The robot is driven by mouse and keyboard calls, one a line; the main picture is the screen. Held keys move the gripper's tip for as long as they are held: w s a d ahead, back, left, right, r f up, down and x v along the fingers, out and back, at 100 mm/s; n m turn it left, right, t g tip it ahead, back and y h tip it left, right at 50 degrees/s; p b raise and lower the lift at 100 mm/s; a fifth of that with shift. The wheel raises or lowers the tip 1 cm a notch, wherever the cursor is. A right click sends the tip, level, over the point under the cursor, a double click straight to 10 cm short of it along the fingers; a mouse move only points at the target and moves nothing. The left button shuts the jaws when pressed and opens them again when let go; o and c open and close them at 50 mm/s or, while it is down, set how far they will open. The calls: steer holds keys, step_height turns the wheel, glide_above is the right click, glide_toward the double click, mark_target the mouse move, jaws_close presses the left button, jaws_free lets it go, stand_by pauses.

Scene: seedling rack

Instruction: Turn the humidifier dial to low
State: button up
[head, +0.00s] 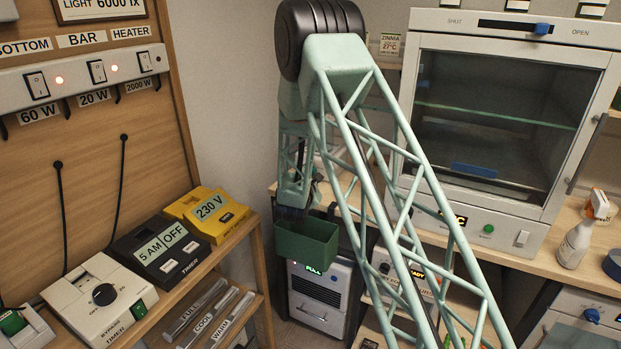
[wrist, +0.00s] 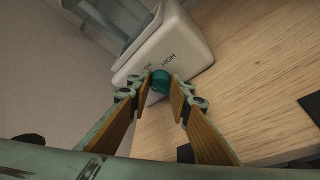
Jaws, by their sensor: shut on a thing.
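In the wrist view the humidifier (wrist: 188,45) is a white box with a clear tank part at its upper left, standing on a wooden surface. Its teal round dial (wrist: 160,82) is on the near face, below a HIGH label and a second label too small to read surely. My gripper (wrist: 157,88) has its two wood-coloured fingers on either side of the dial, with the tips closed on it. The dial's pointer is hidden, so its setting does not show. In the head view my arm covers most of the humidifier and the gripper.
A glass-fronted cabinet (head: 500,110) and a spray bottle (head: 577,240) stand right. The switch panel (head: 85,85) and timers (head: 160,250) stand left.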

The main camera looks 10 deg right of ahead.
steer(key=shift+m+t+b, duration=0.3)
steer(key=shift+m+b, duration=0.15)
steer(key=shift+m, duration=0.05)
steer(key=o, duration=0.8)
steer(key=shift+o, duration=0.2)
steer(key=v, duration=1.2)
